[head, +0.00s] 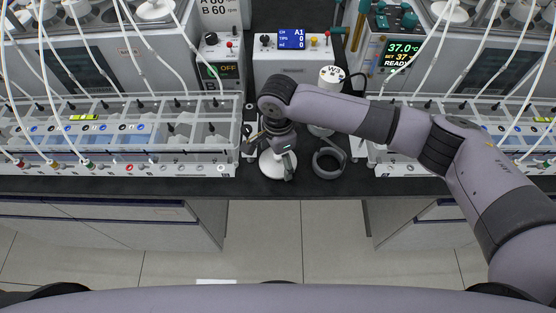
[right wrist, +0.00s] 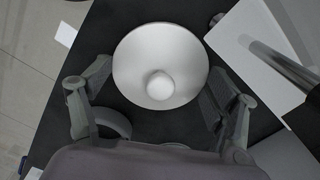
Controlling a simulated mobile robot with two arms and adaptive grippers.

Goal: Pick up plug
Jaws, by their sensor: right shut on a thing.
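The plug (right wrist: 135,65) appears as a white round disc with a small pale knob in its middle, seen from above in the right wrist view. My right gripper (right wrist: 160,84) has one finger at each side of it and is shut on it. In the head view the white plug (head: 267,171) shows below my right gripper (head: 271,153), over the front part of the dark bench. Whether its underside touches the bench is hidden. My left gripper is not in view.
Clear racks with tubing, left (head: 200,170) and right (head: 390,170), flank the gap. A control box (head: 290,67) stands behind. The bench's front edge is close.

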